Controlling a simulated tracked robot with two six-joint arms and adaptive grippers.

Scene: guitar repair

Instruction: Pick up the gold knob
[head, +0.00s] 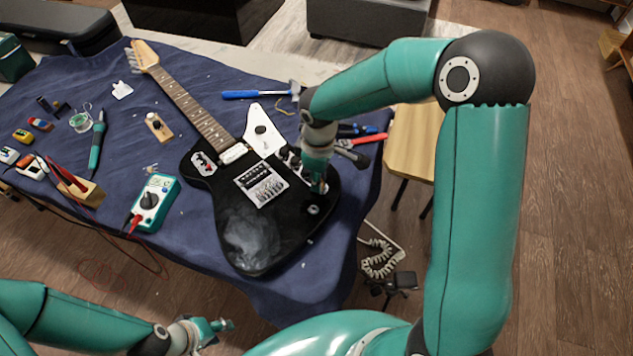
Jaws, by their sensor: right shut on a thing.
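A black electric guitar (248,232) with a white pickguard lies on a blue cloth on the table. My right gripper (319,186) reaches down to the lower right of the guitar body, among its controls. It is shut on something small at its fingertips. This is at the control area, so I take it to be the gold knob, which is mostly hidden by the fingers. My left gripper (222,325) is low in the view, off the table's front edge, away from the guitar. Its fingers are too small to read.
A multimeter (152,202), a soldering iron (98,140) and a small wooden block (158,126) lie left of the guitar. A blue hammer (258,94) lies behind it. A wooden stool (412,140) stands right of the table.

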